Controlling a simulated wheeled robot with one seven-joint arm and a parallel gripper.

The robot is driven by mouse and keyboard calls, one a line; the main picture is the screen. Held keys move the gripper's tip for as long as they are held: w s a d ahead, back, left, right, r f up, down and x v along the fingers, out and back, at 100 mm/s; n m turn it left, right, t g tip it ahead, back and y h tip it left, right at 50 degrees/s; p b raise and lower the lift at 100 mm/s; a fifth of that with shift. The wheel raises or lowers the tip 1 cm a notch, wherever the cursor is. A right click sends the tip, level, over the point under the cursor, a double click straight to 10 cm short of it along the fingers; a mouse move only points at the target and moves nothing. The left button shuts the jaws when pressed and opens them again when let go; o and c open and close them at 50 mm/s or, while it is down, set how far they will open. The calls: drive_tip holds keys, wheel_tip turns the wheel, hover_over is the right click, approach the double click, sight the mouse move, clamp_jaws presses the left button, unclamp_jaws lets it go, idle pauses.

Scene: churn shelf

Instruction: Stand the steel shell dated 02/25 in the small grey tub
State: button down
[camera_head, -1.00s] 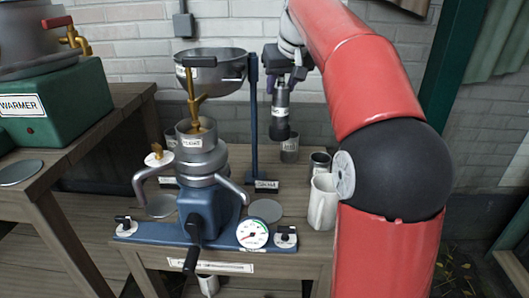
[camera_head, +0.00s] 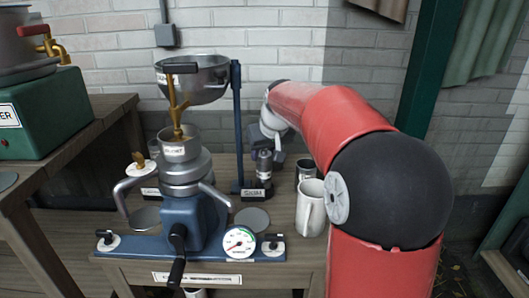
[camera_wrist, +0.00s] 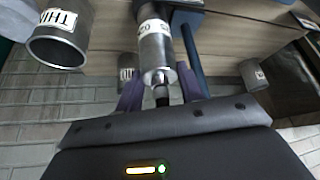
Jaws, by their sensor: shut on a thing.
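My gripper (camera_wrist: 160,88) has its purple fingers closed on a steel shell (camera_wrist: 157,52) in the wrist view. In the head view the shell (camera_head: 264,170) is upright, low over the back of the bench, behind a small label block (camera_head: 252,194). I cannot tell whether its lower end touches anything. No small grey tub can be clearly made out. The date 02/25 is not legible.
The wrist view shows a large labelled steel cylinder (camera_wrist: 60,50) and smaller cups (camera_wrist: 252,76) nearby.

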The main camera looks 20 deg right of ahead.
drive_tip(key=c, duration=0.9)
unclamp_jaws()
